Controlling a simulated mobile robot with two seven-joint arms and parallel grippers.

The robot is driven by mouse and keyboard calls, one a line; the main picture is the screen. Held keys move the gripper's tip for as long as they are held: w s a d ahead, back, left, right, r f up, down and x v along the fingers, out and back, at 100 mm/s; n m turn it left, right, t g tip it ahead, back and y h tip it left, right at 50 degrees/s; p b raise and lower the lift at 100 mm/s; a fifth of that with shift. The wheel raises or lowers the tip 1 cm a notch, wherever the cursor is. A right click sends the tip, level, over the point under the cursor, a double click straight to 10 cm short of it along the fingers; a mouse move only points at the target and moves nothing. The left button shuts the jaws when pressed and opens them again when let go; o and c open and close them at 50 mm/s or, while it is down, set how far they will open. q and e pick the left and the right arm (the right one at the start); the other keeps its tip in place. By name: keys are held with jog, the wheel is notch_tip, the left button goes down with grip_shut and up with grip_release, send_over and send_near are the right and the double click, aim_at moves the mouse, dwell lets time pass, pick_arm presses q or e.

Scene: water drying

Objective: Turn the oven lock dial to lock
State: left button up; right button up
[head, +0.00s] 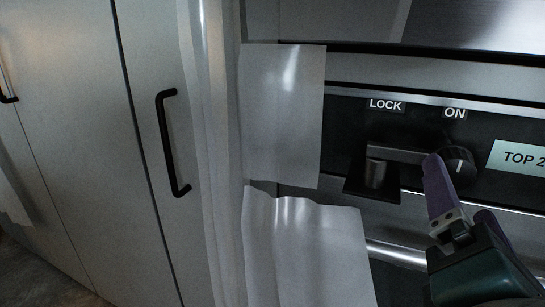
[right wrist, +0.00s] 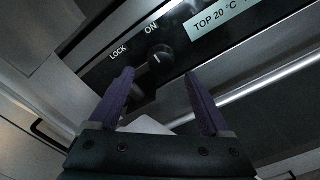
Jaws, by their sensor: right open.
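The dark round oven lock dial (head: 461,160) sits on the black control panel below the ON label (head: 454,113). The LOCK label (head: 386,105) is up and to the left of it. The dial's short white mark stands about upright, towards ON. My right gripper (head: 461,187) has purple fingers and is open; one fingertip overlaps the dial's left edge in the head view. In the right wrist view the dial (right wrist: 161,58) shows just beyond and between the spread fingertips (right wrist: 158,75), with nothing held. I cannot tell whether a finger touches it. My left gripper is not in view.
A metal latch with a stubby cylinder (head: 375,174) juts from the panel left of the dial. A display (head: 518,157) reading "TOP 2" is at the right. Grey sheets (head: 282,110) hang left of the panel. A cabinet door with a black handle (head: 168,143) is farther left.

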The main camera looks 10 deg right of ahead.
aim_at(449, 161)
jog(key=p+x, duration=0.1)
jog(key=x, duration=0.8)
jog(key=shift+w+d, duration=0.2)
jog(key=shift+d, duration=0.2)
grip_shut()
jog(key=shift+f, duration=0.1)
dwell(0.4)
